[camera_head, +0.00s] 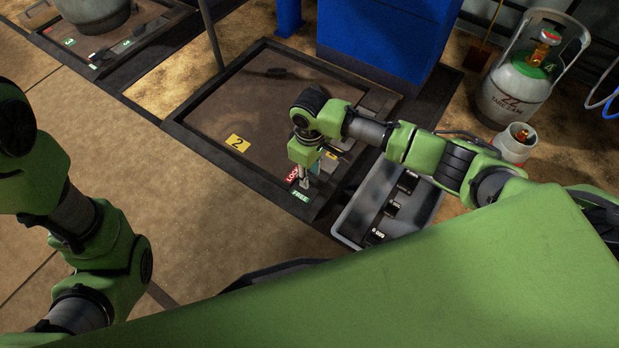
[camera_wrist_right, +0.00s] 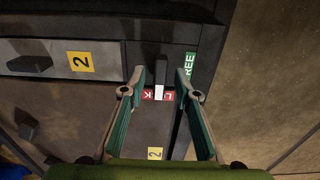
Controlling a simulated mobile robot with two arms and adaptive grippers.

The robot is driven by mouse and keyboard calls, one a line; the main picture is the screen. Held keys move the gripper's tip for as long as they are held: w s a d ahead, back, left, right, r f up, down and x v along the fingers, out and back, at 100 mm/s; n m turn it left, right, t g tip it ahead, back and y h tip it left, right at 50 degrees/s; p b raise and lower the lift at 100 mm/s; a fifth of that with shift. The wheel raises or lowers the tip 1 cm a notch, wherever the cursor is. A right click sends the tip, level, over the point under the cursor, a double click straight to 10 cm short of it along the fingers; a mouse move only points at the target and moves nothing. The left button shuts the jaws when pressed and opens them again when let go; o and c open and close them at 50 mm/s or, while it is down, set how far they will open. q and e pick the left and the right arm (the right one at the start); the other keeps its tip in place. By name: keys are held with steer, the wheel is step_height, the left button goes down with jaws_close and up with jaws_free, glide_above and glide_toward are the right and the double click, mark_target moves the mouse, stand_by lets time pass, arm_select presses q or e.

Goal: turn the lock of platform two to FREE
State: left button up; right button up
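Platform two (camera_head: 205,112) is a brown plate in a dark frame, with a yellow "2" label (camera_head: 237,143). At its near right corner are a red LOCK label (camera_head: 292,175) and a green FREE label (camera_head: 300,196). My right gripper (camera_head: 305,182) points down over this corner. In the right wrist view its fingers (camera_wrist_right: 160,76) are apart, with the red LOCK label (camera_wrist_right: 147,95) and a white mark (camera_wrist_right: 159,93) between them. The FREE label (camera_wrist_right: 190,66) is partly behind the right finger. The lock handle's shape and any contact are unclear. My left gripper is out of view.
A grey tray (camera_head: 345,229) with dark weights stands right of the platform corner. A blue cabinet (camera_head: 385,40) stands behind. Gas cylinders (camera_head: 515,85) are at the right. Another platform (camera_head: 115,60) lies at top left. The floor left of platform two is clear.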

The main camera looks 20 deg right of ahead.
steer(key=shift+f, duration=0.25)
jaws_close()
